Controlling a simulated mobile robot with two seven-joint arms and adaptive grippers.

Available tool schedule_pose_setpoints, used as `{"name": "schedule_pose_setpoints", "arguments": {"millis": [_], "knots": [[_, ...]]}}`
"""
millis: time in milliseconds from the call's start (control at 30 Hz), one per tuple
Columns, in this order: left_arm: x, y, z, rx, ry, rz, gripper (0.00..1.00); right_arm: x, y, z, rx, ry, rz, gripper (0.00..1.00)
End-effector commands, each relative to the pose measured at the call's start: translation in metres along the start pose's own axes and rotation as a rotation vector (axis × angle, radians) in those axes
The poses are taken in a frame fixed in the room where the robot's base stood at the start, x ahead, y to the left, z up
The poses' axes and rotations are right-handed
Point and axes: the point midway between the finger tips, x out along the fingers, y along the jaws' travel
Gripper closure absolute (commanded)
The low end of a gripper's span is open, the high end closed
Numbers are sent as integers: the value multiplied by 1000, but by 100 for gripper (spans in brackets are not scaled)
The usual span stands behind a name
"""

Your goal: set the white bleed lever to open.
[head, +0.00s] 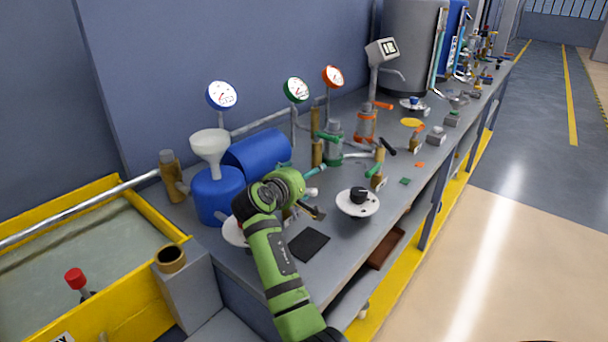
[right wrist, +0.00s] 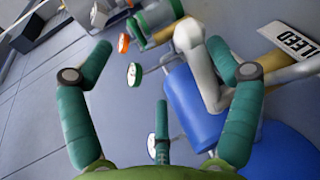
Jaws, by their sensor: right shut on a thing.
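The white bleed lever (right wrist: 199,82) shows in the right wrist view as a pale bent bar between my fingers, close to the right-hand finger. A white "BLEED" plate (right wrist: 290,45) is at its upper right. The hand hides most of the valve. The lever's setting cannot be told. My left gripper is out of view.
A blue tank (head: 258,152) and a white funnel (head: 210,142) stand behind and left of the hand. A white dish with a black knob (head: 357,202) and a dark pad (head: 309,245) lie close right and in front. Valves and gauges crowd the back.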

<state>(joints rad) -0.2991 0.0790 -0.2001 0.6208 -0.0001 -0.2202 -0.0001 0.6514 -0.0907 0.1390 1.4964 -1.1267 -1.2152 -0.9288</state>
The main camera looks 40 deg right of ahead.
Motion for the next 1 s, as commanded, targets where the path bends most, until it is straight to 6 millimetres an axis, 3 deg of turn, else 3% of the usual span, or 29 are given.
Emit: {"name": "schedule_pose_setpoints", "arguments": {"millis": [33, 233, 1000], "knots": [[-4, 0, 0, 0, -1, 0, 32, -6, 22, 3, 15, -2, 44, 39], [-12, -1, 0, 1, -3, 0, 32, -20, 21, 1, 16, 0, 41, 48], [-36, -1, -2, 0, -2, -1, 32, -72, 8, -6, 14, -1, 26, 48]]}}
